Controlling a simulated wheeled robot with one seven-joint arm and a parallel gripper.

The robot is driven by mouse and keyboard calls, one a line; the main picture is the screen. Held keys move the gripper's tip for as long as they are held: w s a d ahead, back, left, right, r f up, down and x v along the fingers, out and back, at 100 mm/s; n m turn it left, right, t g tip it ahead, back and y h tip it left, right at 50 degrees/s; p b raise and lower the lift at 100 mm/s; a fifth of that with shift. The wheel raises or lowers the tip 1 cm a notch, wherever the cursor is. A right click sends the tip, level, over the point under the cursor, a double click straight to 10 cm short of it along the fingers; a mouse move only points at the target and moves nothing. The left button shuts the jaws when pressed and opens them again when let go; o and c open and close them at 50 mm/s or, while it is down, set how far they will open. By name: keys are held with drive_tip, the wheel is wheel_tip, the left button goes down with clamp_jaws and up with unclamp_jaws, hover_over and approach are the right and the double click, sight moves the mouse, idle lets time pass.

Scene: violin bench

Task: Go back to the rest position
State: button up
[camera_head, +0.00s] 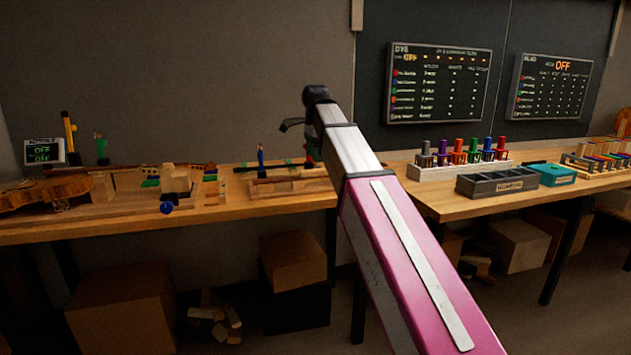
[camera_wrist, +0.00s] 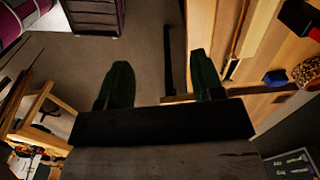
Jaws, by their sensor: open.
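My gripper (camera_wrist: 160,82) shows in the wrist view as two dark green fingers, spread apart with nothing between them. Grey floor and a dark post are behind the gap. The bench's wooden top (camera_wrist: 257,75) is at the right of that view. In the head view my pink and silver arm reaches up and forward across the middle, over the gap between two benches. The gripper is mostly hidden behind the arm's far end there, so its exact distance from the bench is unclear.
The left bench (camera_head: 120,230) carries a violin (camera_head: 45,190), wooden blocks and small tools. The right bench (camera_head: 470,205) holds a rack of coloured-handled tools (camera_head: 460,160), a dark tray (camera_head: 497,183) and a teal box (camera_head: 550,174). Cardboard boxes (camera_head: 122,310) stand below. Two screens (camera_head: 437,83) hang behind.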

drive_tip(key=s+d+f+n, duration=0.2)
drive_tip(key=d+f+n, duration=0.25)
drive_tip(key=f, duration=0.95)
drive_tip(key=s+d+f+n, duration=0.25)
drive_tip(key=d+f, duration=0.35)
drive_tip(key=f, duration=0.8)
drive_tip(key=s+d+f+n, duration=0.3)
drive_tip(key=s+f, duration=0.4)
drive_tip(key=f, duration=0.3)
drive_tip(key=s+d+f+n, duration=0.4)
drive_tip(key=s+d+f, duration=0.1)
drive_tip(key=f, duration=0.4)
drive_tip(key=shift+s+d+f+n, duration=0.2)
drive_tip(key=shift+s+f+n, duration=0.15)
drive_tip(key=shift+s, duration=0.55)
